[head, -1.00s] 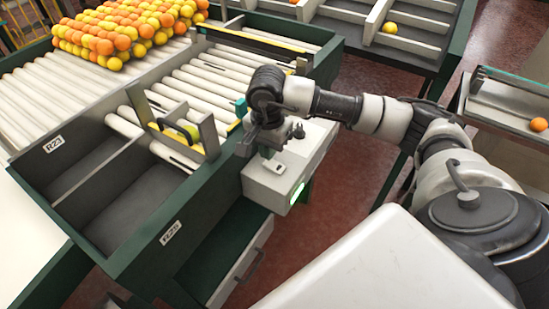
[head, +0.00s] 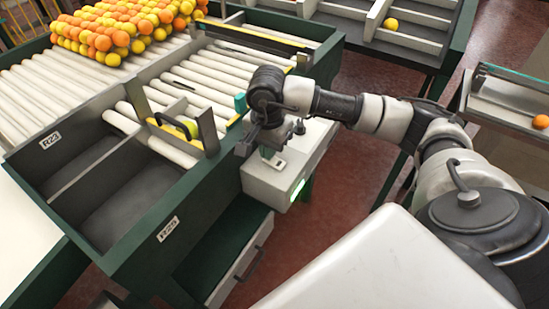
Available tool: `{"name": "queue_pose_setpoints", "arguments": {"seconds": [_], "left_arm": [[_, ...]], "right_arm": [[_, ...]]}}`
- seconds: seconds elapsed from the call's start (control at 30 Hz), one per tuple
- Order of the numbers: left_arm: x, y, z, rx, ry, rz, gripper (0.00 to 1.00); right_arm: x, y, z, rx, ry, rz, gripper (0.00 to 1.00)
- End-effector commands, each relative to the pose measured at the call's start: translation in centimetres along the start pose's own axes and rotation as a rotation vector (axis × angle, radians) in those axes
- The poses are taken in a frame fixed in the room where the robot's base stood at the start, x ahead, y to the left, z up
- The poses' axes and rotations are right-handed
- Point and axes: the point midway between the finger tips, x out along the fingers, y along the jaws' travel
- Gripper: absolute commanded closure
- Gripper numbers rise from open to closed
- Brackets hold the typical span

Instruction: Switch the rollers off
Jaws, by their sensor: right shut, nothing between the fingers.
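The control box (head: 270,184) is a pale grey box on the dark green side of the roller table. A green light (head: 297,190) glows on its front. A small switch plate (head: 276,164) lies on its top, partly hidden by my right gripper. My right gripper (head: 268,151) points down at the plate with its fingers shut and empty. Its tips are at or just above the plate; I cannot tell if they touch. The white rollers (head: 205,75) lie left of and behind the box. My left gripper is not in view.
Many oranges and yellow fruits (head: 120,32) are piled on the far rollers. Two grey bins (head: 135,200) stand at the rollers' near end, with a gate (head: 208,131) beside them. A sloped tray (head: 408,35) holds one fruit. A drawer (head: 240,268) sits below.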

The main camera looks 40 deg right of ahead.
Motion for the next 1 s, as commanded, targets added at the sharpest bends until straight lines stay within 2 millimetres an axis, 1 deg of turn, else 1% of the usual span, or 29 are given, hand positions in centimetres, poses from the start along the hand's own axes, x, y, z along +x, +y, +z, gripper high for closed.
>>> {"name": "queue_pose_setpoints", "arguments": {"seconds": [0.6,0.77,1.0], "left_arm": [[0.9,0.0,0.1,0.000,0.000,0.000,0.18],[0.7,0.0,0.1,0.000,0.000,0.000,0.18],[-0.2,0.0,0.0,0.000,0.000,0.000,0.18]], "right_arm": [[0.9,0.0,0.0,0.000,0.000,0.000,1.00],[0.6,0.0,0.0,0.000,0.000,0.000,1.00],[-1.3,0.0,0.0,0.000,0.001,-0.001,1.00]]}}
